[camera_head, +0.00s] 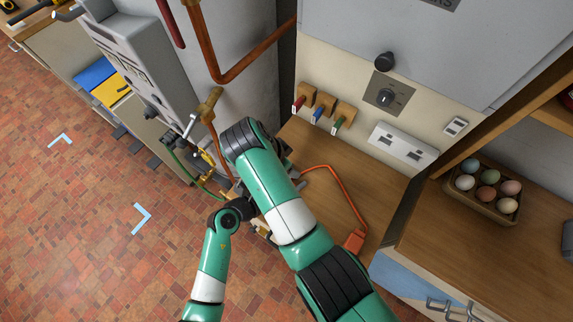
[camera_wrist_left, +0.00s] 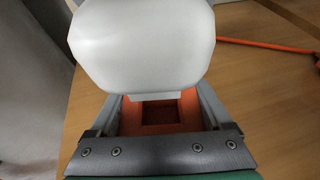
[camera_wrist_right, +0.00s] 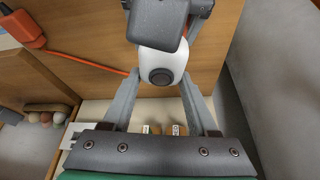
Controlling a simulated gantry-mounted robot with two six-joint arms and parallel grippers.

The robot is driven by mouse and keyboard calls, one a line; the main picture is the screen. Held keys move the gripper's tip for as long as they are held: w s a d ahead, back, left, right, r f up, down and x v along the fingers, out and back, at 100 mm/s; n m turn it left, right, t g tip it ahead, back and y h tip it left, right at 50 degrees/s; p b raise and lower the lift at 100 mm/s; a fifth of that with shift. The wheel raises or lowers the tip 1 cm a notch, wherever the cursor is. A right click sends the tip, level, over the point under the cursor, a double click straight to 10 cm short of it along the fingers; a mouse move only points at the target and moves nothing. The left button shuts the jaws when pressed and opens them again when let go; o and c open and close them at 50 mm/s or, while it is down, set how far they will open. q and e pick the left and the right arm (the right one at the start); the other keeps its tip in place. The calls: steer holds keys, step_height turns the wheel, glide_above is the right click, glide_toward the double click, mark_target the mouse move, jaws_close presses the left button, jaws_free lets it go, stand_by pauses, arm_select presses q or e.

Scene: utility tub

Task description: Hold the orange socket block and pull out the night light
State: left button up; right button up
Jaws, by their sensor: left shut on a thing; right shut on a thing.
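The orange socket block (camera_wrist_left: 128,118) sits between the fingers of my left gripper (camera_wrist_left: 160,97), which is shut on it. A square dark opening shows in the block. The white rounded night light (camera_wrist_left: 140,45) fills the upper middle of the left wrist view, in front of the block. In the right wrist view, the night light (camera_wrist_right: 161,62), with a dark round spot on its face, sits between the fingers of my right gripper (camera_wrist_right: 160,76), which is shut on it. In the head view, my right arm hides both grippers, the block and the night light.
An orange cord (camera_head: 333,185) runs over the wooden counter (camera_head: 395,185) to an orange plug (camera_head: 354,240). A wall socket panel (camera_head: 403,146) and several wooden blocks (camera_head: 325,103) are behind. A tray of eggs (camera_head: 450,188) stands right. Pipes and valves (camera_head: 205,180) crowd the left.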

arm_select(q)
steer(key=o, duration=1.5)
steer(key=shift+c, duration=0.2)
steer(key=v, duration=1.2)
steer(key=shift+s, duration=0.1)
